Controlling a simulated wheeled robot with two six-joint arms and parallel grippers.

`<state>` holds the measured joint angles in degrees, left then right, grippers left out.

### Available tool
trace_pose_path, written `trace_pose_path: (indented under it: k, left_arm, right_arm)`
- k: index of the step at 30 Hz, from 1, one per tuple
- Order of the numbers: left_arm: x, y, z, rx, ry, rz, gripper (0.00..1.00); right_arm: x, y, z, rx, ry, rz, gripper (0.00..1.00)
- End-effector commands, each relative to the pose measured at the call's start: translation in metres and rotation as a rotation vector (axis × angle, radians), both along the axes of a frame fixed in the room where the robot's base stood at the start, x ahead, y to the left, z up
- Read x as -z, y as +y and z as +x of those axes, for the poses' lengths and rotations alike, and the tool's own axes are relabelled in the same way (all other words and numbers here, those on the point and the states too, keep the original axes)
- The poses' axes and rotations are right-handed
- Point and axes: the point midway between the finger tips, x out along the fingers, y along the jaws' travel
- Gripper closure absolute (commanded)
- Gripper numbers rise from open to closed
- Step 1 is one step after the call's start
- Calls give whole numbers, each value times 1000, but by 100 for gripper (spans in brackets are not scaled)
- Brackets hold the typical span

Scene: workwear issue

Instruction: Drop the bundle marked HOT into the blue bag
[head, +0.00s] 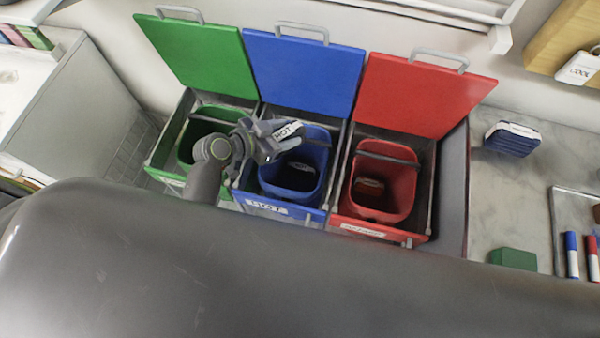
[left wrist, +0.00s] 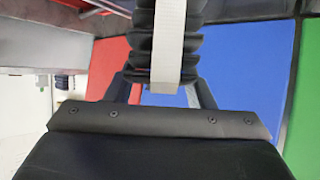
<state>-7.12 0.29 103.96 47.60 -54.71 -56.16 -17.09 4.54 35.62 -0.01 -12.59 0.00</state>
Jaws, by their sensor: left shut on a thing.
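The HOT bundle (head: 288,130) shows its white tag reading HOT in the head view. In the left wrist view the bundle (left wrist: 148,48) is dark and folded, with a pale band around it. My left gripper (head: 268,139) is shut on it and holds it above the back left part of the blue bag (head: 322,160). The blue bag is open at the top, stands in the middle pull-out, and has a dark item with a pale mark inside. The blue lid (head: 303,75) stands raised behind it. My right gripper is not in view.
A green bag (head: 186,150) and a red bag (head: 403,190) stand on either side, with green (head: 200,55) and red (head: 425,95) lids raised. On the right counter lie a dark blue banded bundle (head: 512,143), a green block (head: 513,258) and markers (head: 571,255).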

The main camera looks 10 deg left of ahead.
Motion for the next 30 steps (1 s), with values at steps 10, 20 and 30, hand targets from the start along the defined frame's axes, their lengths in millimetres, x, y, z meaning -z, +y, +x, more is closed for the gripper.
trace_pose_path:
  k: [10,20,30]
  left_arm:
    - [36,0,0,0,1,-2,78]
    - [58,0,0,-1,0,-1,78]
    - [57,0,0,-1,0,0,35]
  right_arm:
    - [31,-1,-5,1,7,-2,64]
    - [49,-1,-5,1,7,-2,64]
    - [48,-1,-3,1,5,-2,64]
